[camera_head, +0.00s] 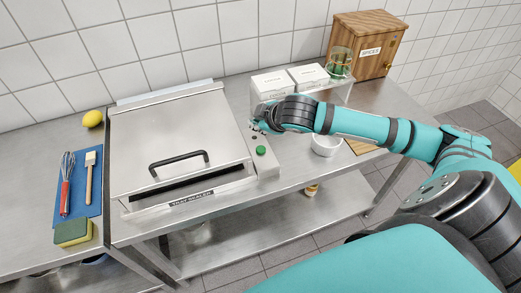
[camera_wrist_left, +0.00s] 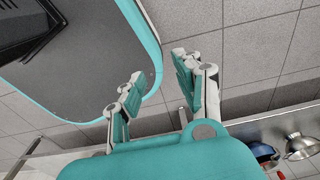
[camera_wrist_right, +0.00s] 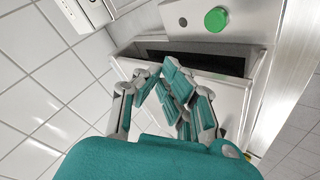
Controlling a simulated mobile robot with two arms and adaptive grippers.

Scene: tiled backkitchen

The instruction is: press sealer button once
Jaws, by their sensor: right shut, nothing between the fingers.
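The tray sealer (camera_head: 180,140) is a steel box with a closed lid and a black handle. Its round green button (camera_head: 261,150) is on the narrow panel at the right, and also shows in the right wrist view (camera_wrist_right: 216,19), uncovered. My right gripper (camera_head: 260,116) is above that panel, behind the button in the head view, partly hidden by my own wrist. In the right wrist view (camera_wrist_right: 164,74) its fingers are closed together and empty, apart from the button in the picture. My left gripper (camera_wrist_left: 157,80) shows only in the left wrist view, fingers spread and empty, over the floor.
White boxes (camera_head: 271,84) stand behind my right gripper, near a glass jar (camera_head: 340,62) and a wooden spice box (camera_head: 365,42). A white bowl (camera_head: 325,145) is right of the sealer. A blue mat (camera_head: 77,192) with a whisk, brush and sponge lies at left.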

